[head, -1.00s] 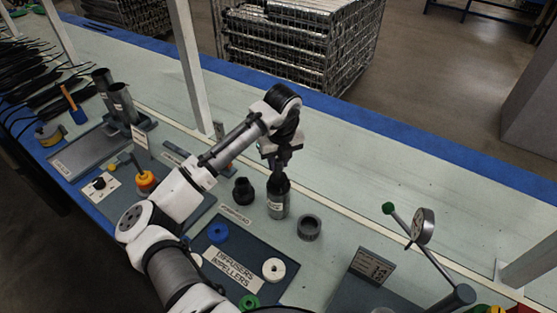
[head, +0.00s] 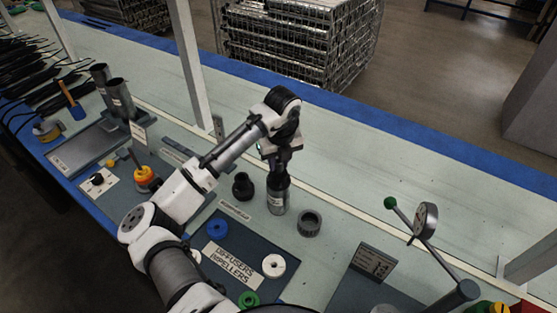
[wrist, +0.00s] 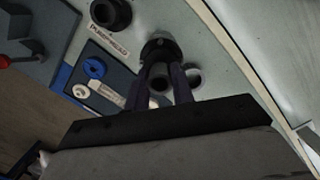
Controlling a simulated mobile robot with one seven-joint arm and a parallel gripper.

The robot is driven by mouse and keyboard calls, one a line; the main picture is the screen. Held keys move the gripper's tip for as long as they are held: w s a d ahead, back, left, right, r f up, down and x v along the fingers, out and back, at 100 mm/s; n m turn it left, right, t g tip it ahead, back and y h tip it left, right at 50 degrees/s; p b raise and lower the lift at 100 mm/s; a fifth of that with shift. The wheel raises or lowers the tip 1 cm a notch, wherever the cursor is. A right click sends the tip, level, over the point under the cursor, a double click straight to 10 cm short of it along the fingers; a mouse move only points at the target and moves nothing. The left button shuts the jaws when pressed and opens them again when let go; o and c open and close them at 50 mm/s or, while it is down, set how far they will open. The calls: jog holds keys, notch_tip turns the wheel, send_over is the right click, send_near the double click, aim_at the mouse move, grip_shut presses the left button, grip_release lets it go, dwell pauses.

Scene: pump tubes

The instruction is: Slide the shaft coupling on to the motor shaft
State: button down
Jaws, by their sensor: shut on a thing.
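A grey upright cylinder with a white label, apparently the motor (head: 277,203), stands on the bench. It also shows in the wrist view (wrist: 158,47), just beyond my fingertips. My gripper (head: 280,174) points down directly over the cylinder's top. In the wrist view its two dark fingers (wrist: 161,70) are close together on something small and dark, apparently the shaft coupling, mostly hidden between them. The motor shaft is hidden by the fingers. I cannot tell whether the coupling touches the shaft.
A black flanged part (head: 243,187) stands close left of the cylinder and a grey ring (head: 310,223) lies to its right. A dark tray (head: 240,283) with blue, white and green discs lies in front. A gauge (head: 425,222) stands at right. The bench behind is clear.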

aim_at(281, 177)
jog(key=shift+f, duration=0.2)
jog(key=c, duration=1.1)
grip_release()
jog(key=shift+r, duration=0.1)
jog(key=r, duration=0.4)
jog(key=s+r+b, duration=0.1)
jog(key=r, duration=0.8)
jog(key=shift+s+d+r, duration=0.3)
jog(key=shift+r, duration=0.05)
